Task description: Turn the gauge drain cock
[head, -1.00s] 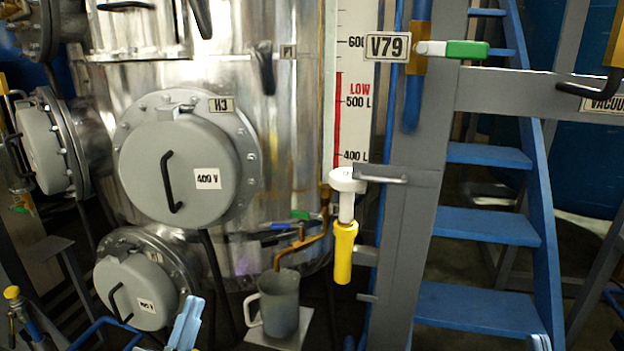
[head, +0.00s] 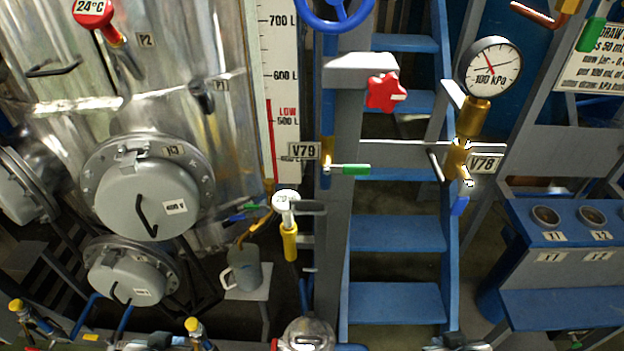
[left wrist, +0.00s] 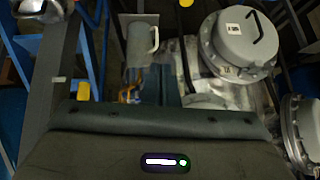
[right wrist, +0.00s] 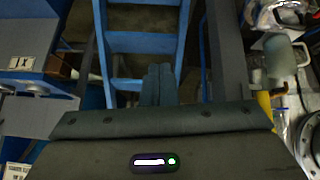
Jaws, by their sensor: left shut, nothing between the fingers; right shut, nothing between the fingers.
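A small cock with a green lever (head: 256,206) and a blue lever (head: 238,216) sits at the foot of the level scale (head: 281,90). A brass pipe (head: 252,230) bends down from it to a grey jug (head: 243,272). The levers' exact setting is too small to tell. The jug also shows in the left wrist view (left wrist: 140,45). My left gripper (head: 150,343) is at the bottom edge, left of and below the jug; it shows shut and empty in the left wrist view (left wrist: 166,85). My right gripper (head: 458,342) is at the bottom edge, shut and empty.
Valve V79 has a green lever (head: 355,169). A pressure gauge (head: 490,66) stands above valve V78 (head: 459,160). Blue steps (head: 396,233) stand behind.

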